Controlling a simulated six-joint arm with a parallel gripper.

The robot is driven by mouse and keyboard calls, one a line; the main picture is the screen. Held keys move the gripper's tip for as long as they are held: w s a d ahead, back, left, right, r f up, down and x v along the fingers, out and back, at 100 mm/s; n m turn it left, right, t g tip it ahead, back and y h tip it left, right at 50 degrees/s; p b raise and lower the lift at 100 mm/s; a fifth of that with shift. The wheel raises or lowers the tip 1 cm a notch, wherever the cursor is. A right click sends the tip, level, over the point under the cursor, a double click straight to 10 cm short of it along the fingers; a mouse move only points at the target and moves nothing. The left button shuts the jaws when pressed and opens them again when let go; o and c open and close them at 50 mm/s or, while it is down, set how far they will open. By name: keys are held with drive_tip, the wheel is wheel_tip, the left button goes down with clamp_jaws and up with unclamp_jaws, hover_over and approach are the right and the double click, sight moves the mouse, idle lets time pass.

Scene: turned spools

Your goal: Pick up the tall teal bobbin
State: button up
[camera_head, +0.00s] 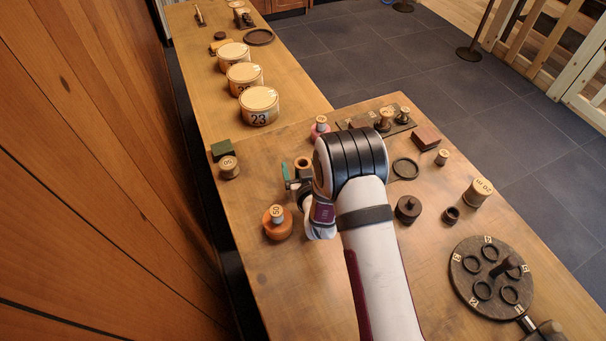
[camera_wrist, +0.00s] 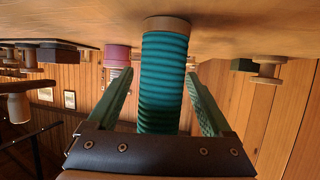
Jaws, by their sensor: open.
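The tall teal bobbin (camera_wrist: 165,80) shows in the wrist view as a ribbed teal column with a wooden end at the tabletop. The picture is upside down there, so the bobbin stands upright on the table. My gripper (camera_wrist: 160,74) is open, with one green finger on each side of the bobbin and gaps visible to both. The bobbin's far end is hidden behind the gripper body. In the head view my gripper (camera_head: 293,178) is low over the table, and a round wooden top beside it appears to be the bobbin's; its teal side is mostly hidden.
A pink spool (camera_head: 320,127) stands beyond the gripper. A tan spool (camera_head: 229,167) and a green block (camera_head: 222,149) are to the left. An orange spool (camera_head: 277,223) stands nearer. A dark ring (camera_head: 405,168) and a round board (camera_head: 491,278) lie to the right.

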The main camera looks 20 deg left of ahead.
clamp_jaws()
idle(0.3)
drive_tip(key=shift+r, duration=0.1)
